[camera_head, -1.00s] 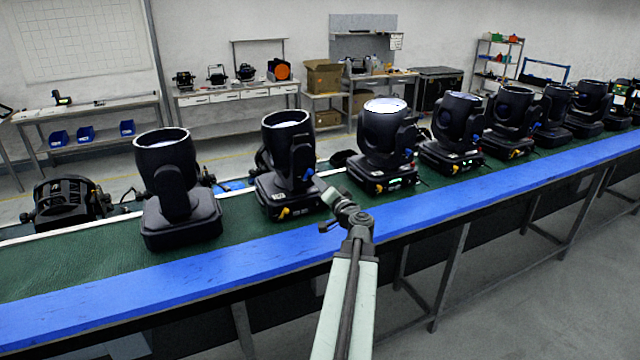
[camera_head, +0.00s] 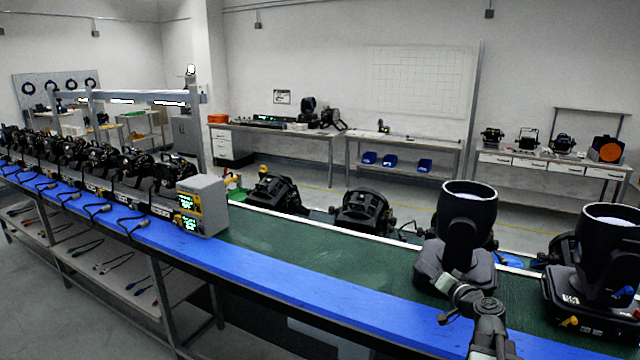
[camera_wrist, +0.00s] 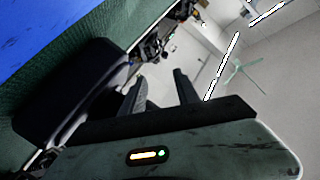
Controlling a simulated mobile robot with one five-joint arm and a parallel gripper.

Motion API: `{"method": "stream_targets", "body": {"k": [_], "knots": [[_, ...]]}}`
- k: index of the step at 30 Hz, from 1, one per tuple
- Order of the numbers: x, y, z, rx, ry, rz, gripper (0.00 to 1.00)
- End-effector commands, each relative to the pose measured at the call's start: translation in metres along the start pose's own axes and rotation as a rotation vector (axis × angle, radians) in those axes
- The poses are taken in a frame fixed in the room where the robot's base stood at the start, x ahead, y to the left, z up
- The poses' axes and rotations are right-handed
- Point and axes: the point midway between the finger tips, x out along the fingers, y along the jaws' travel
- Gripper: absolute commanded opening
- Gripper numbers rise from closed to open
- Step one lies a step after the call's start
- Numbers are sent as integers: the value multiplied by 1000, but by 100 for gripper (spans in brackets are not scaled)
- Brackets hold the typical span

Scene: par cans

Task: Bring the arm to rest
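My arm (camera_head: 490,325) rises from the bottom right of the head view. Its end is bent and points up and left in front of a black moving-head lamp (camera_head: 465,225) on the green belt. I cannot tell whether it touches the lamp. In the wrist view the two dark fingers of my gripper (camera_wrist: 159,74) stand apart with nothing visible between them. A dark rounded body (camera_wrist: 75,95) lies left of the fingers, over the green belt.
The green belt (camera_head: 290,250) has a blue front edge (camera_head: 270,282). Another lamp (camera_head: 605,255) stands at the far right. Two low black units (camera_head: 362,212) (camera_head: 275,192) lie further left. A grey box with lit displays (camera_head: 203,205) stands on the blue edge. The belt's middle is bare.

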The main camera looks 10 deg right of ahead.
Motion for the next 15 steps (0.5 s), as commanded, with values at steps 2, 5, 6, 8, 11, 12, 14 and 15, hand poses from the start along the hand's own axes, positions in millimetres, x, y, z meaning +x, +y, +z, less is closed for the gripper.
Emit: {"method": "stream_targets", "body": {"k": [2, 5, 6, 8, 11, 12, 14, 15], "knots": [[25, -46, 51, -56, -120, -53, 37], [44, -98, 120, -135, -286, -108, 37], [47, -118, 149, -168, -356, -128, 37], [48, -144, 193, -221, -466, -149, 37], [39, -176, 263, -315, -654, -161, 37], [32, -185, 289, -354, -731, -156, 37], [17, -192, 327, -418, -854, -129, 37], [4, -192, 349, -462, -940, -93, 37]]}}
